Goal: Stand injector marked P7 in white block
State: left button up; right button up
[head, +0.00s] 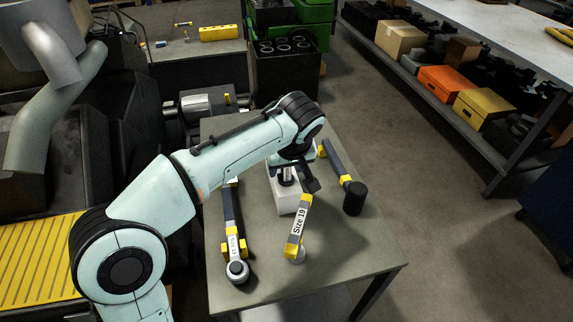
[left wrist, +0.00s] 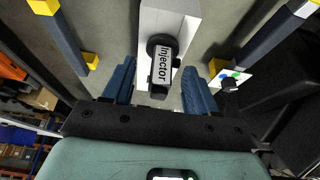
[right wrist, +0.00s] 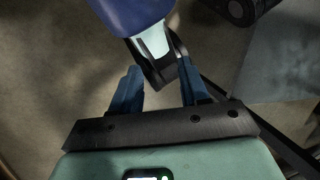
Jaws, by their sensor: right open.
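The white block (head: 287,202) stands on the grey table under my left arm; it also shows in the left wrist view (left wrist: 183,14). A dark injector (head: 287,174) is at the block and looks upright in it, partly hidden by my left wrist. In the left wrist view the injector (left wrist: 163,66) carries a label reading "Injector"; no P7 mark is legible. My left gripper (left wrist: 158,76) is open, with its blue fingers on either side of the injector and gaps visible. My right gripper (right wrist: 161,82) is open and empty, away from the table.
A wrench labelled Size 19 (head: 298,230) is in front of the block. A ratchet-like tool (head: 232,225) lies left of it, a black-headed mallet (head: 354,196) right. The table's front right corner (head: 380,262) is clear. A shelf bench (head: 470,110) stands beyond the right floor.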

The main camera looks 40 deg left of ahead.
pick_arm(q)
jog(key=p+v, duration=0.3)
jog(key=v, duration=1)
jog(key=shift+r+p, duration=0.2)
jog(key=shift+p, duration=0.15)
pick_arm(e)
jog(key=r, duration=0.1)
jog(key=s+r, duration=0.1)
jog(key=r, duration=0.1)
jog(key=shift+s+g, duration=0.2)
jog(key=shift+g, duration=0.1)
